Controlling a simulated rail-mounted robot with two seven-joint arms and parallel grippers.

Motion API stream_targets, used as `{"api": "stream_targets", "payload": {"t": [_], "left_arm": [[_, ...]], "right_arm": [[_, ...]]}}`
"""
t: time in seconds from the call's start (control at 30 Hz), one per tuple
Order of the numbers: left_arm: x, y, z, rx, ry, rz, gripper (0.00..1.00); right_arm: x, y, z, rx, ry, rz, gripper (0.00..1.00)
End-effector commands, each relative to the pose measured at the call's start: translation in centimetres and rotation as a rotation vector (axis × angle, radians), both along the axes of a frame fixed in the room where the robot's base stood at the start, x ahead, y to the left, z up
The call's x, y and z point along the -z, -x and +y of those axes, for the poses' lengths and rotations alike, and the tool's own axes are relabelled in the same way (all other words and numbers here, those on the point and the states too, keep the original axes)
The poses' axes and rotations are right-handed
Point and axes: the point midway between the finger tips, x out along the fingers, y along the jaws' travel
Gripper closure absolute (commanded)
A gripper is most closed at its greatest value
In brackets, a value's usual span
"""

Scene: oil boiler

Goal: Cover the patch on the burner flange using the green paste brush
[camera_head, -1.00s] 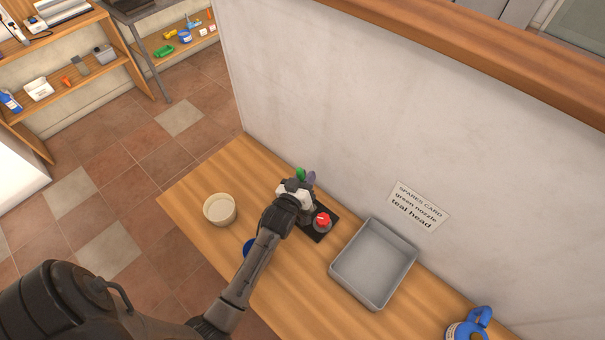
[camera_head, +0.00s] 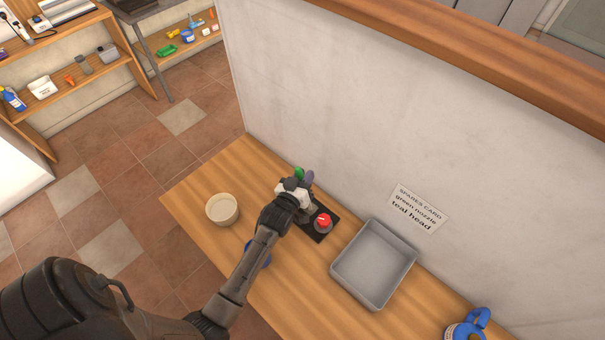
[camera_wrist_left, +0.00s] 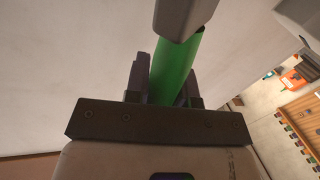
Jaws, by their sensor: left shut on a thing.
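My left gripper (camera_head: 299,184) is over the wooden bench near the wall, shut on a green object that looks like the brush handle (camera_head: 299,173). In the left wrist view the green handle (camera_wrist_left: 178,68) stands between the dark fingers and runs up behind a pale grey block. The brush's bristles cannot be made out. A red round part (camera_head: 323,220) sits on a dark plate (camera_head: 318,237) just right of the gripper. I cannot pick out the burner flange or its patch for certain. My right gripper is not in view.
A beige bowl (camera_head: 222,209) stands left of my arm. A blue thing (camera_head: 264,260) is partly hidden behind the arm. A grey tray (camera_head: 347,282) lies to the right, with a blue-handled container (camera_head: 467,330) beyond. A spares card (camera_head: 418,208) hangs on the wall (camera_head: 330,120).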

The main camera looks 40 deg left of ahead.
Motion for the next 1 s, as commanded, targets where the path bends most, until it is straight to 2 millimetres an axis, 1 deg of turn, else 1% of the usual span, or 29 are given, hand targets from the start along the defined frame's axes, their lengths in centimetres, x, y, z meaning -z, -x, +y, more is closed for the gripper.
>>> {"api": "stream_targets", "payload": {"t": [0.37, 0.47, 0.8, 1.0], "left_arm": [[-0.1, 0.2, 0.0, 0.000, -0.001, -0.002, 1.00], [-0.2, 0.6, -0.1, 0.000, -0.001, -0.002, 1.00], [-0.2, 2.8, -0.4, 0.000, -0.002, -0.002, 1.00], [-0.1, 3.4, -0.5, 0.000, -0.001, -0.002, 1.00]], "right_arm": [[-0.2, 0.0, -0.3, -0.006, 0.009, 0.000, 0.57], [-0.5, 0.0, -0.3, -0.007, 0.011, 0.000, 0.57], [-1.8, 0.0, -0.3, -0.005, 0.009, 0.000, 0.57], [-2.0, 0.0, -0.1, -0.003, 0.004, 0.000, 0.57]]}}
